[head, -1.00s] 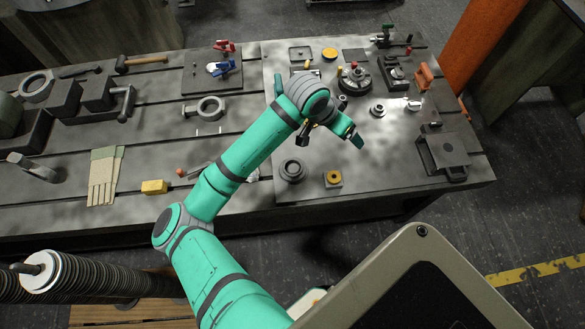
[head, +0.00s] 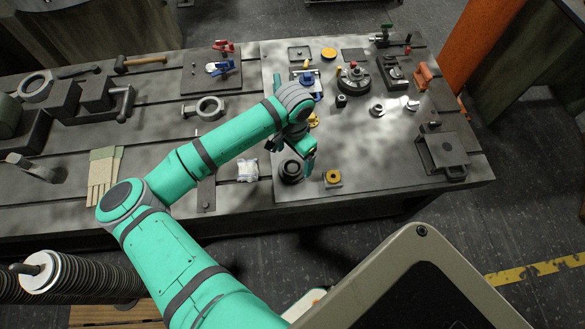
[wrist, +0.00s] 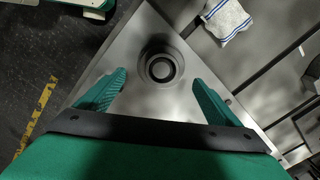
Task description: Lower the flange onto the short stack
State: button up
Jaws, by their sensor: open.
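A round, stepped grey part with a raised ring and dark bore (head: 291,171) stands near the front left of the light plate. It looks like a flange on a short stack, but I cannot tell whether it is one piece or several. In the wrist view the ring (wrist: 160,68) lies ahead, between and just beyond the fingertips. My gripper (head: 295,156) is open and empty, pointing down above this part; it also shows in the wrist view (wrist: 159,79). A smaller grey flanged ring (head: 377,110) stands apart, further right on the plate.
A clamp (head: 353,78) and a dark fixture (head: 445,152) stand further off. The plate's front middle is clear.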

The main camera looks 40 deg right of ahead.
aim_at(292, 168)
jog(key=shift+w+a+f, duration=0.1)
jog(key=shift+w+f, duration=0.05)
jog(key=shift+f, duration=1.2)
jog(key=shift+w+a+f, duration=0.1)
jog(key=shift+w+f, duration=0.05)
jog(key=shift+f, duration=1.15)
jog(key=shift+s+d, duration=0.15)
jog(key=c, duration=1.5)
jog(key=shift+r, duration=0.2)
